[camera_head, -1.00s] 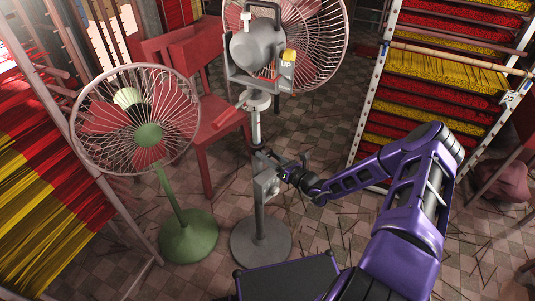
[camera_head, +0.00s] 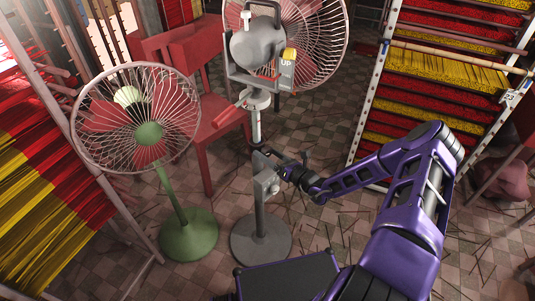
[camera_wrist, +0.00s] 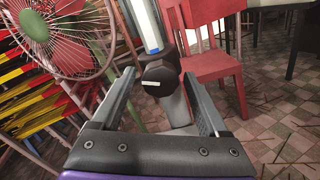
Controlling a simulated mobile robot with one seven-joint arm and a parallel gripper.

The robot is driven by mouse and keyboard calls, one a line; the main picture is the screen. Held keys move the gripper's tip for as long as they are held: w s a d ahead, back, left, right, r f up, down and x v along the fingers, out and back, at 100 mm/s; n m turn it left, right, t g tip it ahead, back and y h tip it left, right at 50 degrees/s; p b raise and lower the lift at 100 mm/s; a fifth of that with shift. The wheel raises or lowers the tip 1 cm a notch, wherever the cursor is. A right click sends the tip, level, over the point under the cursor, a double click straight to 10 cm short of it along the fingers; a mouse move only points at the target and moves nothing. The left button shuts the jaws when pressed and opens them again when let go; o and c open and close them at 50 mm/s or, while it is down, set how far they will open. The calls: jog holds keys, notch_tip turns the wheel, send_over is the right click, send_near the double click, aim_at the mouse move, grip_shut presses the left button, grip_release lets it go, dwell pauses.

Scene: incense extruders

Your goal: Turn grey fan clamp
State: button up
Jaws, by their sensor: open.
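The grey fan (camera_head: 262,48) stands upright at the centre of the head view, on a grey pole and round base (camera_head: 261,240). Its grey clamp (camera_head: 263,184) sits partway up the pole. In the wrist view the dark clamp with its rounded knob (camera_wrist: 158,82) lies ahead, between my two fingers. In the wrist view my gripper (camera_wrist: 159,76) is open, with one finger on each side of the knob. Gaps show beside the knob, and I cannot tell whether either finger touches it.
A green fan (camera_head: 148,132) stands close on the left. A red chair (camera_head: 200,80) is behind the pole. Racks of red and yellow incense sticks (camera_head: 425,105) stand at both sides. Loose sticks lie on the checkered floor (camera_head: 335,190).

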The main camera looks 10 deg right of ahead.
jog(key=p+v, duration=0.1)
jog(key=v, duration=1.6)
jog(key=shift+s, duration=0.2)
jog(key=shift+d, duration=0.1)
